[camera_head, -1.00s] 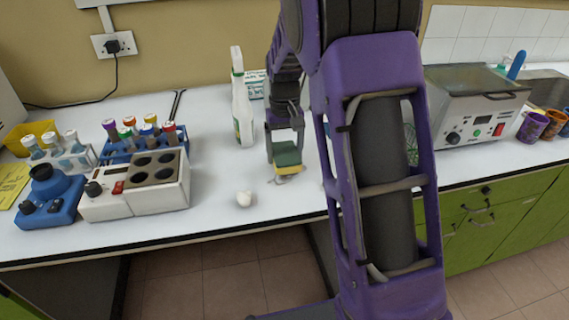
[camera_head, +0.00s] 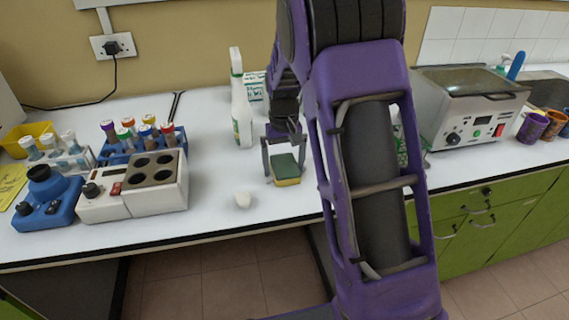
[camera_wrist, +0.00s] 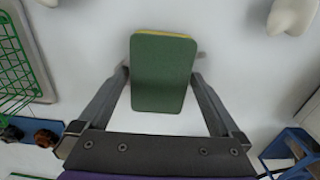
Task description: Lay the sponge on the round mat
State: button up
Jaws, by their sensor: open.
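The sponge (camera_head: 286,170), dark green on top with a yellow layer below, lies green side up on or just above the white counter. In the wrist view the sponge (camera_wrist: 163,75) is between the fingers of my gripper (camera_wrist: 161,78), with a gap on either side. My gripper (camera_head: 285,163) is open around it in the head view. I cannot make out a round mat; whether one lies under the sponge or behind my arm cannot be told.
A spray bottle (camera_head: 241,110) stands behind left. A block with four round wells (camera_head: 137,186) and a blue tube rack (camera_head: 118,150) are further left. A metal bath (camera_head: 468,105) stands right.

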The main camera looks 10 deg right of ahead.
notch_tip(320, 180, up, 12)
jog(key=p, duration=0.2)
jog(key=s+r+t, duration=0.4)
jog(key=s+r, duration=0.1)
jog(key=s, duration=0.2)
jog(key=b, duration=0.2)
send_over(286, 171)
notch_tip(286, 171, down, 10)
jog(key=shift+f, duration=0.25)
jog(key=shift+t, duration=0.3)
jog(key=shift+b+x, duration=0.5)
jog(key=shift+x, duration=2.15)
jog(key=shift+s+d, duration=0.15)
jog(key=shift+f, duration=0.3)
